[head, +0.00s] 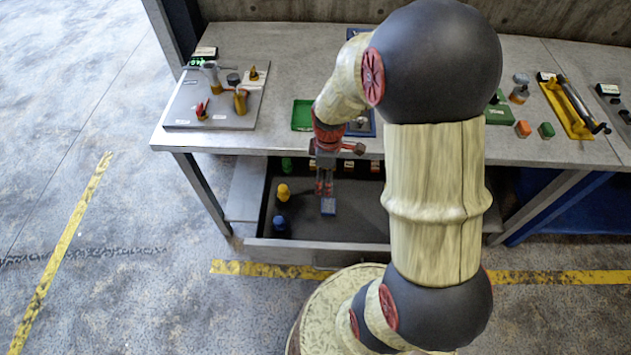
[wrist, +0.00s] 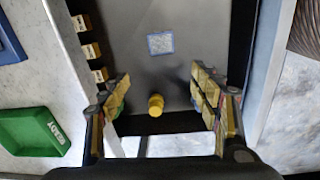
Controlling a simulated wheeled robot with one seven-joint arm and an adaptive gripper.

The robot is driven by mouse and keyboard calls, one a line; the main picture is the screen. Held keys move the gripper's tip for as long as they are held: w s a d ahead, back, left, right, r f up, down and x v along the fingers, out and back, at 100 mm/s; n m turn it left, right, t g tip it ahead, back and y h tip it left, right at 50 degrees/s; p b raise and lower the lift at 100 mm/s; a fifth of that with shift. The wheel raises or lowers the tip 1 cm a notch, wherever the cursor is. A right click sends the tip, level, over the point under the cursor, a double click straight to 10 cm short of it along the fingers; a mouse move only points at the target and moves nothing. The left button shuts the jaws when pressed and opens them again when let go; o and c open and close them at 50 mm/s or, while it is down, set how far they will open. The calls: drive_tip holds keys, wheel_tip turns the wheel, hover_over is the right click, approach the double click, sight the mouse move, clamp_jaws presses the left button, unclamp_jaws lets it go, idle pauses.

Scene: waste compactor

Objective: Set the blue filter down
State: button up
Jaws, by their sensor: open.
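A small blue knobbed piece, which looks like the blue filter (head: 279,225), stands in the front left of the open drawer (head: 262,243). I cannot make it out in the wrist view, where the right finger may hide it. My gripper (head: 324,192) is over the drawer, to the right of the blue piece and apart from it. Its fingers are spread with nothing held between them in the wrist view (wrist: 161,82). A blue-edged pale square (wrist: 160,43) shows on the drawer floor; in the head view it is just below my fingertips (head: 328,206).
A yellow knobbed piece (head: 283,192) and a green one (head: 287,164) stand behind the blue piece. Labelled blocks (wrist: 90,50) line the drawer's back. The bench edge and a green tray (head: 302,115) are above. The drawer's right part is hidden by my arm.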

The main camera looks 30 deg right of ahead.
drive_tip(key=s+a+r+m+t, duration=0.1)
drive_tip(key=s+a+r+m, duration=0.1)
drive_tip(key=a+r, duration=0.5)
drive_tip(key=s+a+r+m+t, duration=0.2)
drive_tip(key=a+r+m, duration=0.1)
drive_tip(key=r, duration=0.9)
drive_tip(key=s+a+r+m+t, duration=0.2)
drive_tip(key=s+a+r+m, duration=0.2)
drive_tip(key=s+r, duration=0.3)
drive_tip(key=shift+s+a+r, duration=0.2)
drive_tip(key=shift+s+a, duration=0.4)
drive_tip(key=shift+s, duration=0.25)
